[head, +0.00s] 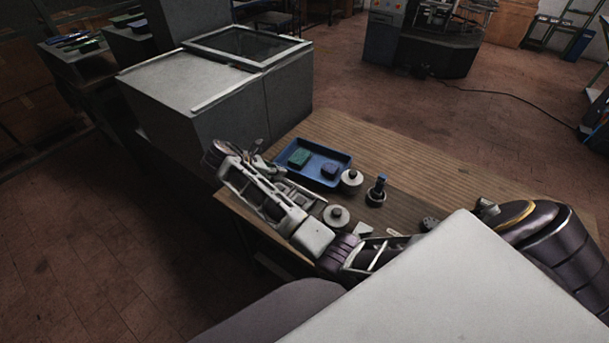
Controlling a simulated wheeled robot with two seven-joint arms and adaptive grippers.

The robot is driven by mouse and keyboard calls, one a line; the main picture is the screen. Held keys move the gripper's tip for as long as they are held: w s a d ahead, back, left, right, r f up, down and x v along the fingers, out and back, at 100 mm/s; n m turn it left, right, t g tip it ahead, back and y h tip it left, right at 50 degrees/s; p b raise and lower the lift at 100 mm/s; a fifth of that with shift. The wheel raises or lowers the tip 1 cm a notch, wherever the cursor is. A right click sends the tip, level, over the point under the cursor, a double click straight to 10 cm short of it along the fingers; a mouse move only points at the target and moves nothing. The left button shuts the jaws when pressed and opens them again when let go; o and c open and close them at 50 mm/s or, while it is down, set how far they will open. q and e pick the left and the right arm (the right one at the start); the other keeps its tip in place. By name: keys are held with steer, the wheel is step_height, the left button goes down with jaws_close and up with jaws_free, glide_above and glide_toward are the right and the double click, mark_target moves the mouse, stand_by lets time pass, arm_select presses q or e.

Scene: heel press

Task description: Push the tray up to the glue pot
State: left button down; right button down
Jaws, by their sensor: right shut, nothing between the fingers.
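The blue tray (328,181) lies on the wooden table, with a green block (299,158) and a dark blue-purple block (329,170) in it. A small dark pot with a blue top (377,191) stands to the right of the tray, with a gap between them; it looks like the glue pot. My right arm reaches across the table's near side. My right gripper (258,160) is shut and empty at the left end of the tray. I cannot tell whether it touches the tray. My left gripper is not in view.
A grey disc with a dark knob (351,178) sits close by the tray's right end, near the pot. A similar disc (336,215) lies nearer me. A large grey cabinet (216,85) stands behind the table's left end. The far right tabletop (450,172) is clear.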

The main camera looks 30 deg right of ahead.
steer(key=shift+d+r, duration=0.1)
steer(key=shift+d, duration=0.05)
stand_by(0.4)
steer(key=shift+b+x, duration=0.4)
steer(key=shift+x, duration=0.85)
glide_toward(305, 181)
steer(key=x, duration=0.3)
steer(key=shift+d, duration=0.3)
steer(key=shift+d+f, duration=0.2)
steer(key=shift+f, duration=0.2)
steer(key=shift+d, duration=0.1)
